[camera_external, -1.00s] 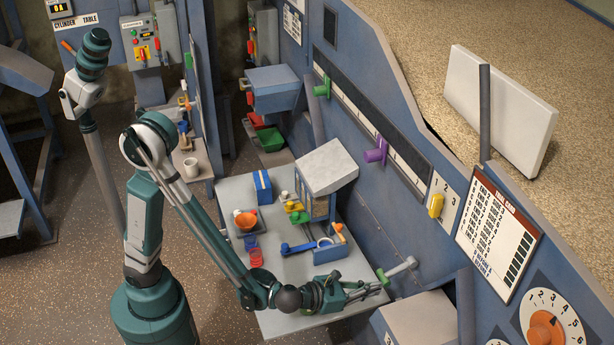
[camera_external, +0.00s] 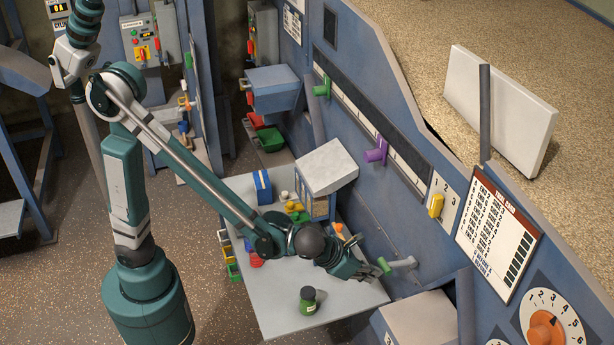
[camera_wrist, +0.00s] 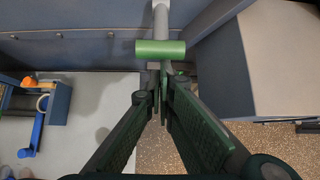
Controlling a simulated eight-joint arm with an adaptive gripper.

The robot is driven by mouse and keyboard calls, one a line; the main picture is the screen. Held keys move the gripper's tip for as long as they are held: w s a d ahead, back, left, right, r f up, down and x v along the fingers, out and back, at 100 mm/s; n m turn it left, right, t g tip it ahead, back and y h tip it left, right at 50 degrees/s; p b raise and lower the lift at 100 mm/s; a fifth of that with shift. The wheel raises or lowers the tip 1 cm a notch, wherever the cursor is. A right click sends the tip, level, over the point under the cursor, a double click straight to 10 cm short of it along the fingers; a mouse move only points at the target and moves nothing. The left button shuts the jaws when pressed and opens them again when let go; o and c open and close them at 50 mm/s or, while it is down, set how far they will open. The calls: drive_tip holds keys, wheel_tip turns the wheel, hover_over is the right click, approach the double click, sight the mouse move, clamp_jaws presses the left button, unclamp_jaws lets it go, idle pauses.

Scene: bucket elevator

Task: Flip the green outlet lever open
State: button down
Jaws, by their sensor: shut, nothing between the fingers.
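The green outlet lever has a green cylindrical grip (camera_external: 384,265) on a grey arm (camera_external: 403,262) that sticks out from the blue machine wall. In the wrist view the green grip (camera_wrist: 160,48) lies crosswise just beyond my fingertips, with its grey arm (camera_wrist: 161,18) behind it. My gripper (camera_external: 374,272) is beside the grip, with its fingertips close to it. In the wrist view my gripper (camera_wrist: 160,88) has its fingers together, with nothing between them. I cannot tell whether the fingertips touch the lever.
A grey table (camera_external: 277,322) stands below, with a green jar (camera_external: 308,300) on its near part. A blue-framed chute box (camera_external: 420,318) is close on the right. A purple lever (camera_external: 376,150) and a yellow knob (camera_external: 436,205) are higher on the wall.

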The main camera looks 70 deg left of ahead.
drive_tip(key=shift+g, duration=0.9)
drive_tip(key=shift+w+r+p, duration=0.25)
drive_tip(key=shift+r+p, duration=0.2)
drive_tip(key=shift+r, duration=0.4)
drive_tip(key=shift+w+r+p, duration=0.2)
drive_tip(key=shift+r+p, duration=0.3)
drive_tip(key=shift+r, duration=0.4)
drive_tip(key=shift+w+r+p, duration=0.25)
drive_tip(key=shift+r+p, duration=0.2)
drive_tip(key=shift+r, duration=0.4)
drive_tip(key=shift+w+d+r, duration=0.1)
drive_tip(key=shift+w+r, duration=0.3)
drive_tip(key=shift+r, duration=0.25)
drive_tip(key=shift+s+f, duration=0.3)
drive_tip(key=shift+f, duration=0.1)
approach(384, 265)
drive_tip(key=shift+s+r, duration=0.45)
drive_tip(key=shift+s, duration=0.35)
drive_tip(key=shift+s+r, duration=0.4)
drive_tip(key=shift+s, duration=0.4)
